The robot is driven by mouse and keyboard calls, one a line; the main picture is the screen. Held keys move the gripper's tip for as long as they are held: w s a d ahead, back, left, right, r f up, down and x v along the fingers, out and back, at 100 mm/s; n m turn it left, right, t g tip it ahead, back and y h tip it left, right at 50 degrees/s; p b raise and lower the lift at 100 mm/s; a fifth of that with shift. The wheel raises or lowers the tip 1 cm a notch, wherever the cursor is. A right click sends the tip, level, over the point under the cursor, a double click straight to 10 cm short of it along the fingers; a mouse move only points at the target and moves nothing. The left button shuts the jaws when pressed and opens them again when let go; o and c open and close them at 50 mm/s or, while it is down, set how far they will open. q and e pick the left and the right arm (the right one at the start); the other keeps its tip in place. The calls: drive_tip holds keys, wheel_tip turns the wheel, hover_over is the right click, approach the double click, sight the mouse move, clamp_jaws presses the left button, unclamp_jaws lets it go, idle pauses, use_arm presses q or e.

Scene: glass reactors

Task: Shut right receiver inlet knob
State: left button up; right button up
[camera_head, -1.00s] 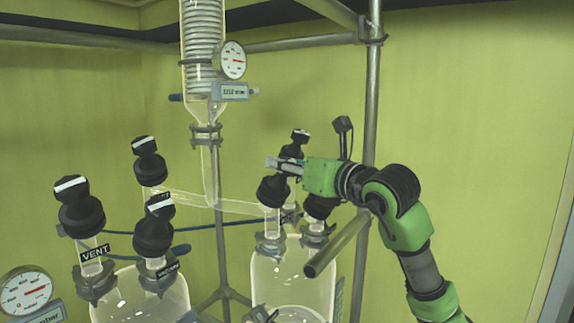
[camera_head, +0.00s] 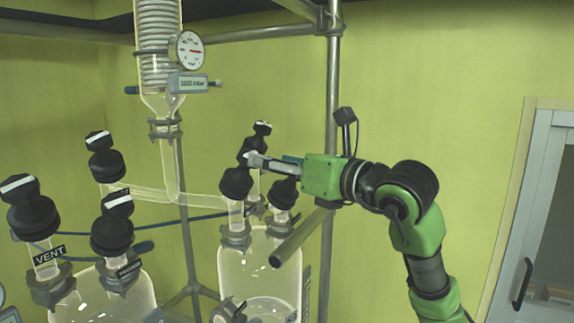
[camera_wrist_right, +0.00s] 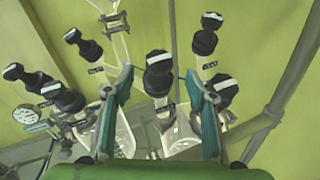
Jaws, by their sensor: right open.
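The right receiver (camera_head: 262,275) is a clear glass vessel with several black knobs on top. Its rear knob (camera_head: 262,129) has a white-striped cap and appears to be the inlet knob; it shows at the upper right in the wrist view (camera_wrist_right: 206,38), above a small label too blurred to read surely. The front left knob (camera_head: 236,184) and right knob (camera_head: 284,190) stand nearer. My right gripper (camera_head: 252,160) is open and empty beside these knobs, partly covering the rear knob's lower part. In the wrist view, the front left knob (camera_wrist_right: 158,75) appears between its fingers. My left gripper is out of view.
The left receiver (camera_head: 105,295) with several black knobs stands at left. A condenser (camera_head: 158,35) with a round gauge (camera_head: 187,50) rises behind. A metal pole (camera_head: 332,110) and a short bar (camera_head: 300,238) stand close to my right arm. Free room lies right.

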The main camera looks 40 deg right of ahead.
drive_tip(key=shift+s, duration=1.6)
